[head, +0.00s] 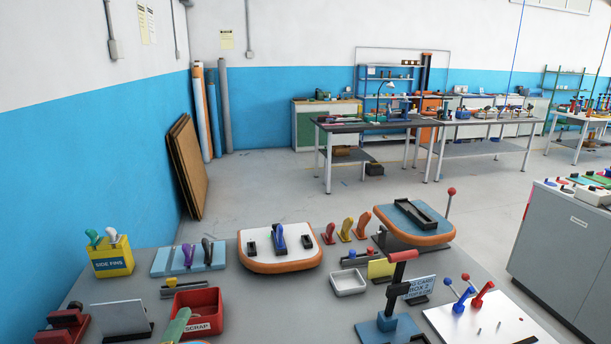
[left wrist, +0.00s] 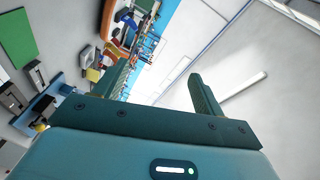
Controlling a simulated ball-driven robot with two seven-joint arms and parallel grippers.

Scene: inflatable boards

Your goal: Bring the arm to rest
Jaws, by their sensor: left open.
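My left gripper (left wrist: 159,72) shows in the left wrist view as two dark teal fingers set wide apart, open with nothing between them. Its view is strongly tilted. Past the fingers are the blue and white wall, and the cluttered room lies to the left. I cannot make out either gripper in the head view. My right gripper is in neither view.
A grey cabinet (head: 570,245) stands right, with open floor between.

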